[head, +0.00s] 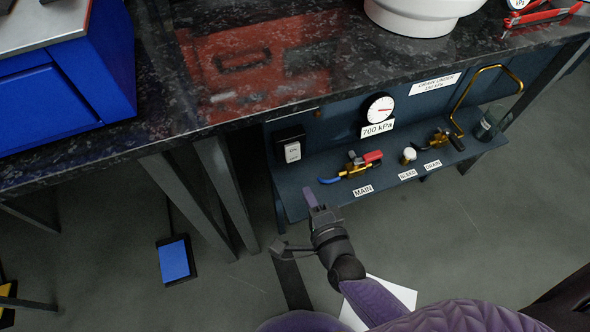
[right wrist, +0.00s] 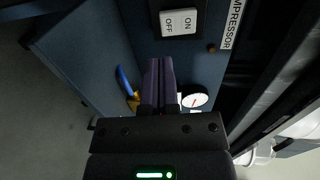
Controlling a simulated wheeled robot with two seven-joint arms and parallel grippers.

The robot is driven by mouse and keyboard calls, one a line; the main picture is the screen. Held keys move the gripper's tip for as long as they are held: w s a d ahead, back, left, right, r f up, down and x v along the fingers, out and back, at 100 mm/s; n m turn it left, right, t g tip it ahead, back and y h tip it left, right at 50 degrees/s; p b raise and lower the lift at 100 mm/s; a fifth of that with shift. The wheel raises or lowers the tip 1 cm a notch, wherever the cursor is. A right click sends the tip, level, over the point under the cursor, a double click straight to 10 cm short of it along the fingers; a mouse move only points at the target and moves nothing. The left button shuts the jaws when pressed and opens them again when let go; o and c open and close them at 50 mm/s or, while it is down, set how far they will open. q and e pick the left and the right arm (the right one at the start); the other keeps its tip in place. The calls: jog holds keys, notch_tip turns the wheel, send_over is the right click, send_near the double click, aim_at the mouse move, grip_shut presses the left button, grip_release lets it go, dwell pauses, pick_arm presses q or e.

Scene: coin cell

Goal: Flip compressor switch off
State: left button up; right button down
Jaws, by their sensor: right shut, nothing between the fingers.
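The compressor switch is a white rocker (head: 292,152) in a black housing on the dark blue panel under the bench. In the right wrist view the rocker (right wrist: 179,22) shows ON and OFF lettering, with part of a COMPRESSOR label beside it. Which side is pressed in, I cannot tell. My right gripper (head: 309,194) is shut and empty, in front of the panel shelf and below the switch in the head view. In the right wrist view its purple fingertips (right wrist: 161,61) point toward the switch, with a visible gap. My left gripper is not in view.
A pressure gauge (head: 380,108) is right of the switch, above a 700 kPa label. The shelf holds the MAIN valve (head: 357,165) with a red handle, a small bleed knob (head: 409,155) and the drain valve (head: 440,138). The dark benchtop (head: 160,85) overhangs the panel.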

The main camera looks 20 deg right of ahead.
aim_at(293, 152)
jog(key=w+b, duration=0.1)
jog(key=w, duration=0.1)
jog(key=w+f, duration=0.1)
jog(key=w, duration=0.1)
jog(key=w+b, duration=0.1)
jog(key=w, duration=0.1)
jog(key=shift+w+a+f+b, duration=0.1)
jog(key=shift+w+f+b, duration=0.15)
jog(key=shift+b, duration=0.05)
jog(key=shift+w+r, duration=0.1)
jog(key=shift+w, duration=0.6)
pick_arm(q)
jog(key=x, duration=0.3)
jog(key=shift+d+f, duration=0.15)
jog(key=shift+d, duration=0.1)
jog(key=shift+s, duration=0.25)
